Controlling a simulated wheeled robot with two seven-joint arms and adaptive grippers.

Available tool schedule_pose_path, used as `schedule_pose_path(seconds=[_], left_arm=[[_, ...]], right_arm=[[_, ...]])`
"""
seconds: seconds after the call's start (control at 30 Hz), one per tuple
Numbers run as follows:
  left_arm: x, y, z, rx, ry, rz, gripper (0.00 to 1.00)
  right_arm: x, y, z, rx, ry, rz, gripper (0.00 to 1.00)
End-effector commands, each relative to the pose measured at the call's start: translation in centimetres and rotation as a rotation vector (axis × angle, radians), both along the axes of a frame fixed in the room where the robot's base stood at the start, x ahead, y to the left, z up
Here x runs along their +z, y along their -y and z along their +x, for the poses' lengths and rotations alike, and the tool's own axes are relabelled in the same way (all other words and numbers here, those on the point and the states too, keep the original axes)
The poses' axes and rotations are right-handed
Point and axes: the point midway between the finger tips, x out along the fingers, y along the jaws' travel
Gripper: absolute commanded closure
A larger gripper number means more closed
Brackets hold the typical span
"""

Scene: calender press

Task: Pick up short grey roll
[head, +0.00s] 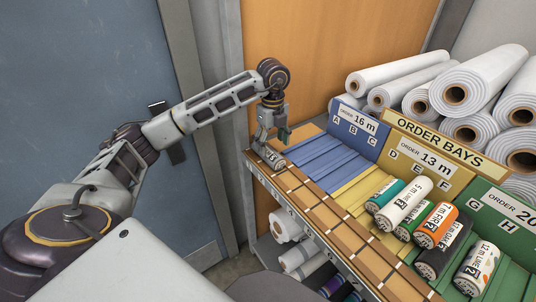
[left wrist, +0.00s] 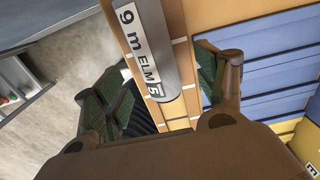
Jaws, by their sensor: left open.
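The short grey roll (left wrist: 150,50), with a white label reading "9 m ELM 5", lies on the wooden ledge (left wrist: 178,20) in the left wrist view. In the head view the roll (head: 269,156) is at the far left end of the ledge, partly hidden by my gripper. My left gripper (head: 272,137) is right above it, pointing down. In the left wrist view my left gripper (left wrist: 160,88) is open, with one green-padded finger on each side of the roll and gaps between. My right gripper is not in view.
Blue bay slats (head: 310,160) beside the ledge are bare. Several labelled rolls, such as an orange one (head: 436,226), lie in the yellow and green bays. Large white rolls (head: 478,80) are stacked behind the order bays sign (head: 440,140). More rolls sit on a shelf (head: 265,250) below.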

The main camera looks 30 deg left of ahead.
Motion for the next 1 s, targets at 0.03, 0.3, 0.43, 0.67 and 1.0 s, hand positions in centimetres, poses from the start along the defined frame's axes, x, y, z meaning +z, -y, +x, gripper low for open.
schedule_pose_path(seconds=[0.03, 0.3, 0.43, 0.67, 1.0], left_arm=[[-0.3, 0.0, -0.1, 0.0, -0.001, 0.0, 0.29], [-2.9, 0.3, -0.8, 0.0, -0.003, 0.001, 0.29], [-4.2, 0.3, -0.7, 0.0, -0.002, 0.0, 0.29], [-4.8, 0.3, -0.7, 0.0, -0.001, 0.0, 0.29], [-4.8, 0.3, -0.7, 0.0, -0.001, 0.0, 0.29]], right_arm=[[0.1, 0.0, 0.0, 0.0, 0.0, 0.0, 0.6], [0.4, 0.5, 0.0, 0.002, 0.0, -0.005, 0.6], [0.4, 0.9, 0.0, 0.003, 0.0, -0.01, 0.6], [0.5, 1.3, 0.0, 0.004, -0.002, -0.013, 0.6], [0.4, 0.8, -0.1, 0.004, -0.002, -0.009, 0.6]])
